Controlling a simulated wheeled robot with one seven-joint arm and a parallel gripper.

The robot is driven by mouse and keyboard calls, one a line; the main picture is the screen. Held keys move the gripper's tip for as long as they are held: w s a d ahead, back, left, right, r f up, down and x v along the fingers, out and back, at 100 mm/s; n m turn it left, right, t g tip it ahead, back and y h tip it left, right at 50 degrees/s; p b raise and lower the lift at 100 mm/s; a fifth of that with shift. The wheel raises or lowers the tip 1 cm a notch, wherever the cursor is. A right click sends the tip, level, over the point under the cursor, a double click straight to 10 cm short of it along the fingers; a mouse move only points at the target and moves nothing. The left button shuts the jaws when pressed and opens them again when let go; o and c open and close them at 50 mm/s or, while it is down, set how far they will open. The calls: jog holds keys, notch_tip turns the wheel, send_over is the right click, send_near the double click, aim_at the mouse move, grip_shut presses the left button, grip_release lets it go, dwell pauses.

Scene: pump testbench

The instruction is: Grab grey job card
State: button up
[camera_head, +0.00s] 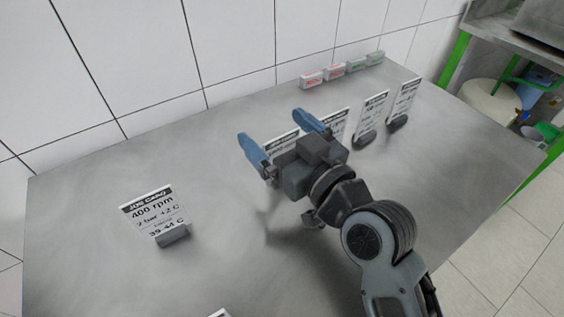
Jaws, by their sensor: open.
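Several white job cards with dark header strips stand in dark grey holders on a grey metal table. One card (155,212) stands alone at the left and reads "JOB CARD", "400 rpm". The others form a row at the back: one card (282,140) partly behind my gripper, a second (335,122), a third (373,112) and a fourth (403,98). Which of them is the grey one I cannot tell. My gripper (272,127) is open, its blue fingers spread toward the back of the table. The nearest card shows between them; whether they touch it is unclear.
The table (90,200) is clear around the left card. Small red and green labelled blocks (340,70) line its back edge by the tiled wall. A white card corner (219,313) shows at the bottom edge. A green-framed bench (455,60) stands at the right.

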jog(key=shift+w+a, duration=0.25)
jog(key=shift+w, duration=0.15)
jog(key=c, duration=1.2)
jog(key=shift+c, duration=0.3)
jog(key=shift+r, duration=0.1)
